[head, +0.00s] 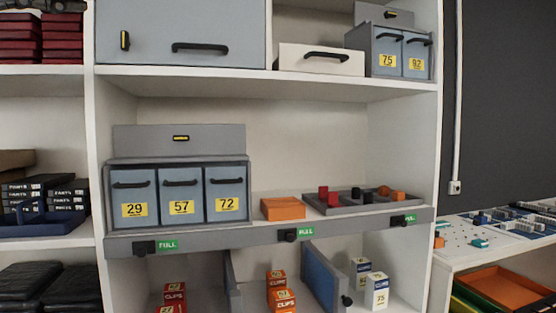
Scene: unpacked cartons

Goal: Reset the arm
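Neither my left nor my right gripper shows in the head view, and no part of either arm is in the picture. The view is filled by a white shelf unit (300,83). On its middle shelf stands a grey cabinet with three drawers marked 29 (132,190), 57 (180,190) and 72 (226,188), all closed. An orange box (283,209) lies to the right of the cabinet. A dark grey tray (346,207) beside it holds small red, black and orange pieces.
A grey ledge (225,237) with green PULL labels runs below the middle shelf. Clips boxes (281,300) and white boxes (376,291) stand under it, between dividers. Drawers 75 and 92 (402,55) are above right. A side table (500,235) stands at right.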

